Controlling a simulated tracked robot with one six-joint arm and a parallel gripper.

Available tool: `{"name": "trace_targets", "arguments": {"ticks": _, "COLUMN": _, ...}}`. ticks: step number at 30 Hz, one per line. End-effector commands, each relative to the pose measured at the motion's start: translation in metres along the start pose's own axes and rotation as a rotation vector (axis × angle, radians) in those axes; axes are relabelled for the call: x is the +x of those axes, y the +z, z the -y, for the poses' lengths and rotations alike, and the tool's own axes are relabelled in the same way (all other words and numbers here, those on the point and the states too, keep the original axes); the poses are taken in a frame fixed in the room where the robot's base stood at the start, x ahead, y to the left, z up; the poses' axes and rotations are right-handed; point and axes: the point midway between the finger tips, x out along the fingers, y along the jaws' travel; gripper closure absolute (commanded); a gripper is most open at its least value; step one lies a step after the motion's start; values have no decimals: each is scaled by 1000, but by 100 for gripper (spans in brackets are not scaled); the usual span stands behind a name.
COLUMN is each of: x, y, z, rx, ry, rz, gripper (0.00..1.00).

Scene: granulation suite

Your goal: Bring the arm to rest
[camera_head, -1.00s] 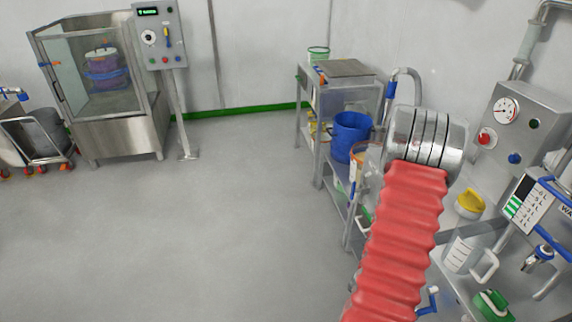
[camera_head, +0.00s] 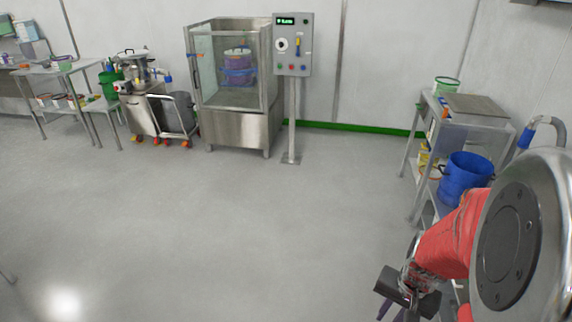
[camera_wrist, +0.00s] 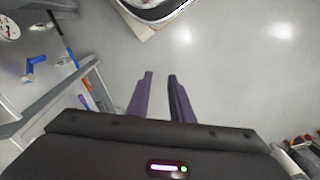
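My arm, in a red ribbed sleeve, is folded at the lower right of the head view, with a large metal joint close to the camera. My gripper (camera_head: 391,311) hangs low there, partly cut off by the bottom edge. In the wrist view its two dark purple fingers (camera_wrist: 160,76) stand apart with bare grey floor between them. Nothing is held, and the fingers touch nothing that I can see.
A steel shelf (camera_head: 478,127) with a blue bucket (camera_head: 466,176) stands at right, close behind my arm. A glass-fronted cabinet (camera_head: 236,130) and control post (camera_head: 292,110) stand at the back. A table (camera_head: 62,68) is at far left. The middle floor is clear.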

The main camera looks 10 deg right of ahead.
Motion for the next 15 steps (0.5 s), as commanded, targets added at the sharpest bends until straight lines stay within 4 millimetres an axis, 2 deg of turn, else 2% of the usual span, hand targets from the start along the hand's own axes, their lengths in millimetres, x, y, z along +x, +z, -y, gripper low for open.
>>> {"name": "trace_targets", "arguments": {"ticks": 3, "x": -25, "y": 9, "z": 17, "rx": -94, "ry": 3, "rz": -7, "gripper": 80}}
{"name": "trace_targets", "arguments": {"ticks": 15, "x": -99, "y": 46, "z": 60, "rx": -366, "ry": 19, "rz": -68, "gripper": 80}}
